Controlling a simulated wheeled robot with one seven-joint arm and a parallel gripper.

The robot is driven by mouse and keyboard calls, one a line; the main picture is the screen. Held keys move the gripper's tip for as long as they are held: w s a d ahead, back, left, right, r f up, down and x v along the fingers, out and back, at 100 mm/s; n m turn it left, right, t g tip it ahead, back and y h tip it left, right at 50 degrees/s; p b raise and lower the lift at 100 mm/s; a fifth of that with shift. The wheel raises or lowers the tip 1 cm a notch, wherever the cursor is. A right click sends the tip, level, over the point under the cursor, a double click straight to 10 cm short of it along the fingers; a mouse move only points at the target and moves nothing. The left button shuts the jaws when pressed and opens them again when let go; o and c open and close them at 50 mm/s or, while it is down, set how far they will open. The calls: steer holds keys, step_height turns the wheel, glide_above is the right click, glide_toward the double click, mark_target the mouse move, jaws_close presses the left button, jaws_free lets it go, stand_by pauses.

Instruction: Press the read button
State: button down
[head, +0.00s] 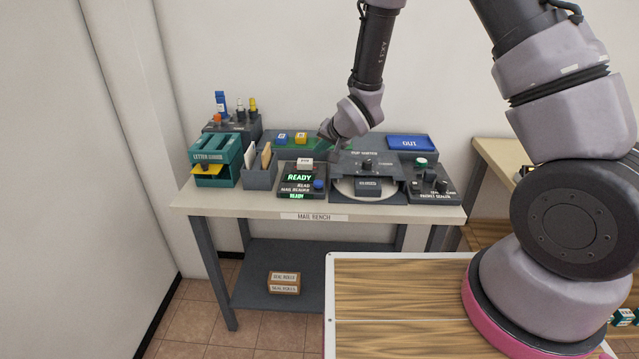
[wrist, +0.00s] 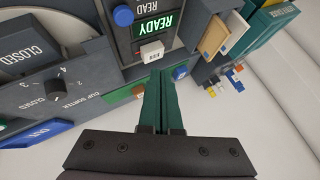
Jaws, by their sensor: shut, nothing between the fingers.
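The mail reader (head: 301,183) is a dark box on the bench with a lit green READY screen. Its blue round button (head: 318,184) sits at the right of the READ label; it also shows in the wrist view (wrist: 123,15), next to READ. A small white labelled block (head: 305,163) is at the reader's back edge and shows in the wrist view (wrist: 152,50). My gripper (head: 325,134) is above the back of the bench, behind the reader and apart from the button. In the wrist view its fingers (wrist: 160,75) are together and empty, pointing toward the white block.
The cup sorter (head: 367,165) with its dial stands right of the reader. A card holder (head: 260,167) and the teal letter corner (head: 211,160) stand left. Behind are a green tray with blue and yellow blocks (head: 300,138) and a blue OUT tray (head: 409,143).

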mark_target(320, 185)
steer(key=shift+f, duration=4.15)
steer(key=shift+f, duration=0.4)
steer(key=shift+f, duration=0.5)
steer(key=shift+r, duration=0.9)
steer(key=shift+r, duration=0.1)
steer(key=shift+r, duration=2.45)
